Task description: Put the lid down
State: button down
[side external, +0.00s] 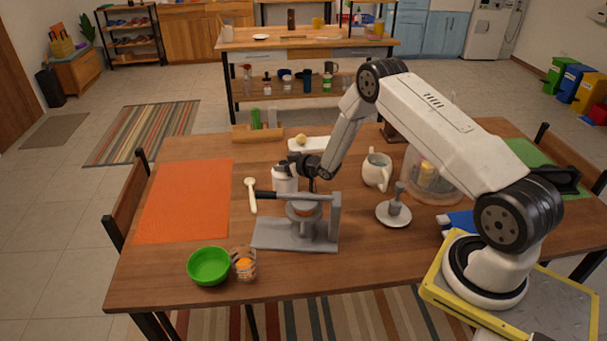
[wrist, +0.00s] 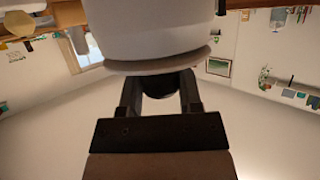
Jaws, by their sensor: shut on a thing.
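My gripper (side external: 303,165) is over the middle of the table, beside the white canister (side external: 285,181). In the wrist view, my gripper (wrist: 160,95) is shut, its fingers either side of a dark rounded knob (wrist: 159,86). A large white, rimmed round body (wrist: 158,45) fills the view just past the fingers. I take the knobbed piece as the lid; where it parts from the white body cannot be told. The side view is too small to show the lid clearly, and my wrist partly hides it.
A grey press (side external: 297,237) with a black handle stands just in front of my gripper. A white jug (side external: 377,170) and a grey tamper-like piece (side external: 394,213) are to the right.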

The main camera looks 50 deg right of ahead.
jog(key=shift+f, duration=0.2)
jog(key=shift+c, duration=1.4)
grip_release()
jog(key=shift+s, duration=0.15)
jog(key=v, duration=0.7)
jog(key=shift+s+r, duration=0.15)
jog(key=shift+r, duration=0.15)
jog(key=shift+o, duration=0.5)
